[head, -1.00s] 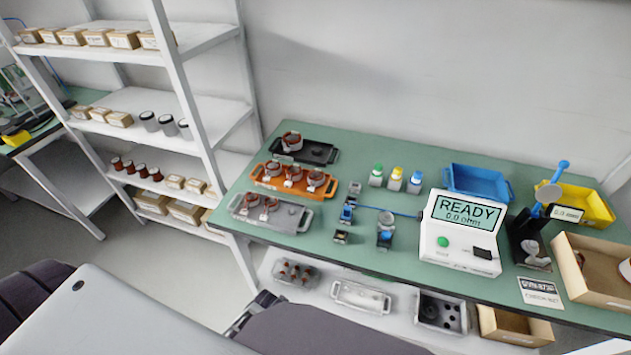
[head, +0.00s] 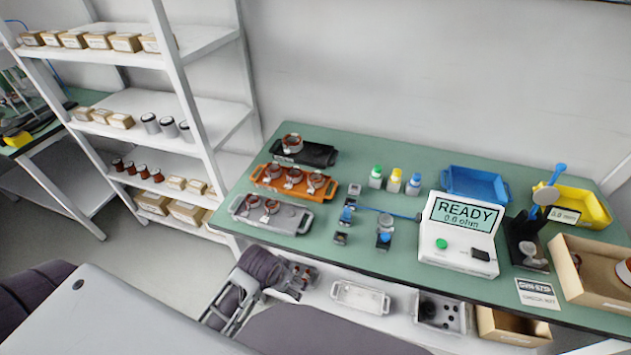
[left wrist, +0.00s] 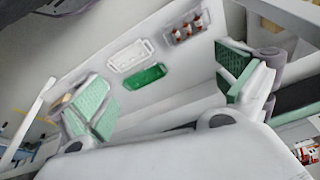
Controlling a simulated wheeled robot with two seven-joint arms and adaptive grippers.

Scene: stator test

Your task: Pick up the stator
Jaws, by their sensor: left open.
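Copper-wound stators sit in trays at the left of the green bench: one in the black tray (head: 318,154), three in the orange tray (head: 328,190) and two in the grey tray (head: 290,222). One stator (head: 291,142) stands in the black tray, another (head: 316,181) in the orange one, another (head: 253,201) in the grey one. My left arm shows below the bench's front edge, apart from all of these. My left gripper (left wrist: 165,95) is open and empty in the left wrist view, its green-padded fingers wide apart. My right gripper is not in view.
A tester (head: 460,240) reading READY stands at the bench's centre right, beside a blue bin (head: 475,180) and yellow bin (head: 590,200). Small coloured-top fixtures stand mid-bench. A white shelf rack (head: 190,90) stands left. Trays, including a white one (head: 360,297), lie on the under-shelf.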

